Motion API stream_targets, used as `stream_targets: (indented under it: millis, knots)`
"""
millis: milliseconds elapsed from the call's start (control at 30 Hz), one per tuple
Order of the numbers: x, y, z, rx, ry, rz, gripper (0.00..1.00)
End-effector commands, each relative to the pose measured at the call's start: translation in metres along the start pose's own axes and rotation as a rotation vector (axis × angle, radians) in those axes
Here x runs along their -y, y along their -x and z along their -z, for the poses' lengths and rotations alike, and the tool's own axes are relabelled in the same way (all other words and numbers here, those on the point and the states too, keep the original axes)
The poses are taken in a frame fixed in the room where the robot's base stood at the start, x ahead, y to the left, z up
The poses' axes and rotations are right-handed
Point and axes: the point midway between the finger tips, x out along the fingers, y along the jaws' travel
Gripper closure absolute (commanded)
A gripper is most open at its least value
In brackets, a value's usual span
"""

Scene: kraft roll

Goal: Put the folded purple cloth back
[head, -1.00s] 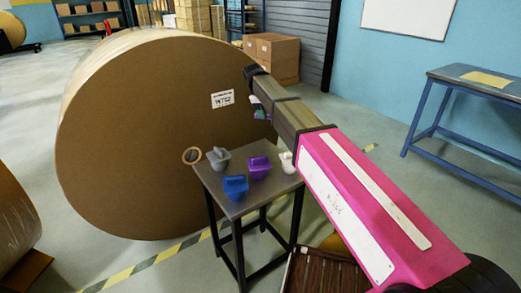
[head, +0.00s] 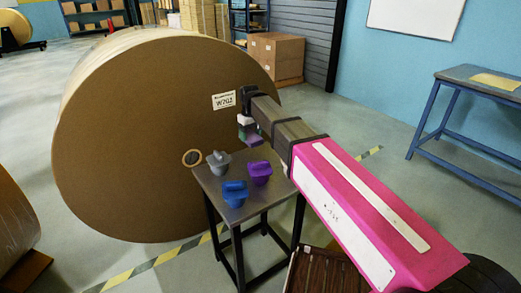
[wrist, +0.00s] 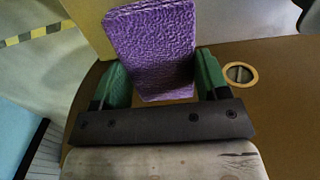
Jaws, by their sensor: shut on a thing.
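My gripper (wrist: 160,85) is shut on the folded purple cloth (wrist: 150,45), a textured purple slab standing up between the green finger pads in the wrist view. In the head view my gripper (head: 248,130) hangs in front of the big roll's face, above the back of the small stand; the cloth is mostly hidden there. On the small dark stand (head: 227,209) are a grey pot-like item (head: 218,163), a blue one (head: 235,194) and a purple one (head: 260,173). A white item (head: 287,171) is almost hidden behind my arm.
A huge kraft paper roll (head: 140,150) with a label and a core ring (head: 191,157) stands right behind the stand. A blue workbench (head: 470,90) is at the right. Cartons (head: 275,55) stand at the back. Floor between stand and workbench looks clear.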

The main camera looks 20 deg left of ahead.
Motion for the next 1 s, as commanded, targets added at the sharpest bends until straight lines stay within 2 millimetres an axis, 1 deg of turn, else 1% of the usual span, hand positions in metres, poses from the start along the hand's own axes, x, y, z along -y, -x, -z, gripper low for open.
stream_targets:
  millis: [33,100,200,300,467,733,933,967,1000]
  knots:
    - [-0.007,-0.006,-0.011,0.002,-0.003,0.000,0.54]
    - [-0.013,-0.013,-0.020,0.001,-0.002,0.000,0.54]
    - [-0.022,-0.021,-0.029,0.000,-0.001,0.000,0.54]
    - [-0.026,-0.025,-0.033,0.000,-0.001,0.000,0.54]
    - [-0.027,-0.032,-0.034,0.001,0.000,0.000,0.54]
    - [-0.027,-0.064,-0.034,0.001,0.000,0.000,0.54]
    - [-0.027,-0.066,-0.034,0.000,0.000,-0.001,0.54]
    - [-0.027,-0.066,-0.034,0.000,0.000,-0.001,0.29]
    - [-0.027,-0.066,-0.034,0.000,0.000,-0.001,0.16]
